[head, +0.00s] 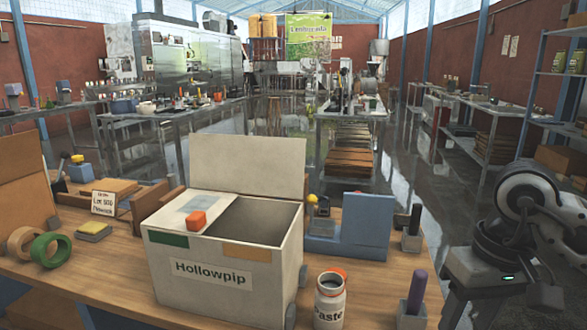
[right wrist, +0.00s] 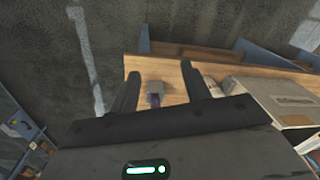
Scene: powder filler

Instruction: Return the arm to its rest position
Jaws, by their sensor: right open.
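My right arm is at the right side of the head view, beyond the table's right edge. My right gripper (right wrist: 162,84) shows in the right wrist view with its two dark fingers spread apart and nothing between them. Past the fingers, lower down, are the wooden table (right wrist: 177,72) and a small grey block (right wrist: 155,88) with a purple stick. In the head view the gripper's fingers cannot be made out clearly. My left arm and gripper are not in view.
On the table (head: 100,265) stands an open white box (head: 205,295) labelled Hollowpip. Beside it are a white Paste jar (head: 329,300), a purple stick in a grey block (head: 411,318), a blue bracket (head: 365,228) and tape rolls (head: 51,249). Floor right of the table looks clear.

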